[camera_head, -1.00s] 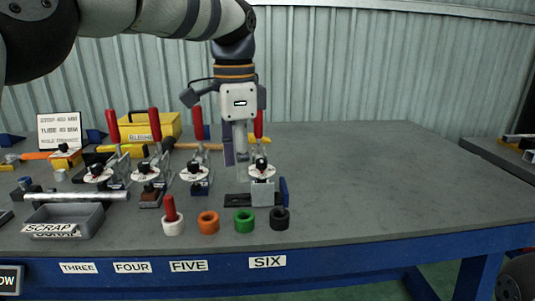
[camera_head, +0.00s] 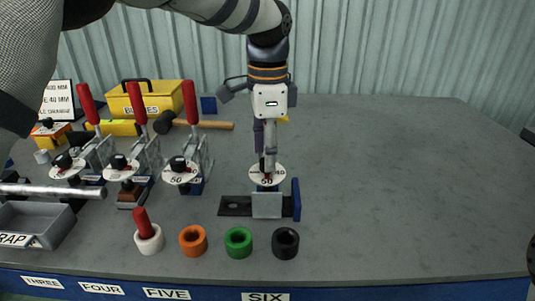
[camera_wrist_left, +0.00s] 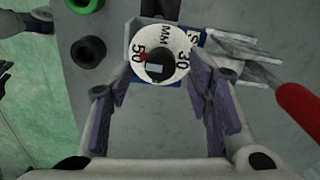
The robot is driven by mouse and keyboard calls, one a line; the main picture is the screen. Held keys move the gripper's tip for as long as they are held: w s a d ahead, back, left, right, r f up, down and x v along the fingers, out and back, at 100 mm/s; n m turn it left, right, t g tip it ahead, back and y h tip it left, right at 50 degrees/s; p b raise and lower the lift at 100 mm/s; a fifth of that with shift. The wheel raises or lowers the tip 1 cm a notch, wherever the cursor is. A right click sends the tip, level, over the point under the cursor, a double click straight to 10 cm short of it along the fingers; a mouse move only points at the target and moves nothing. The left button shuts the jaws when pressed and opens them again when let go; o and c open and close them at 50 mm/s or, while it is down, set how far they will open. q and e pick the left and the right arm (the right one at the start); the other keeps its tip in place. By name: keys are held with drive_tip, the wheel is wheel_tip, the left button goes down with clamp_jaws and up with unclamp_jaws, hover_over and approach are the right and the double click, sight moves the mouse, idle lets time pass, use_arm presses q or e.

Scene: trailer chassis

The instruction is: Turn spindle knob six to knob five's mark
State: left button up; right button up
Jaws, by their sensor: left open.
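Spindle knob six is a black knob (camera_wrist_left: 158,68) on a white dial (camera_head: 267,176) marked 50, MM and 30 in the left wrist view. A small red mark on the knob's edge lies near the 50. My left gripper (camera_head: 267,160) is right above this dial in the head view. In the left wrist view its open purple fingers (camera_wrist_left: 158,88) stand on either side of the knob, without visible contact. Knob five (camera_head: 178,164) is black on its own white dial (camera_head: 182,175), left of six; its pointer is too small to read surely. My right gripper is not seen.
Red-handled clamps (camera_head: 190,101) stand behind dials three to five; another red handle (camera_wrist_left: 298,105) is beside knob six. White, orange, green and black (camera_head: 285,242) rings line the front. A grey scrap tray (camera_head: 42,222) is at left. The table's right side is clear.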

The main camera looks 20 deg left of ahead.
use_arm(q)
drive_tip(key=shift+f, duration=0.85)
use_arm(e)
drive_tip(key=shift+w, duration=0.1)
use_arm(q)
drive_tip(key=shift+c, duration=0.2)
clamp_jaws()
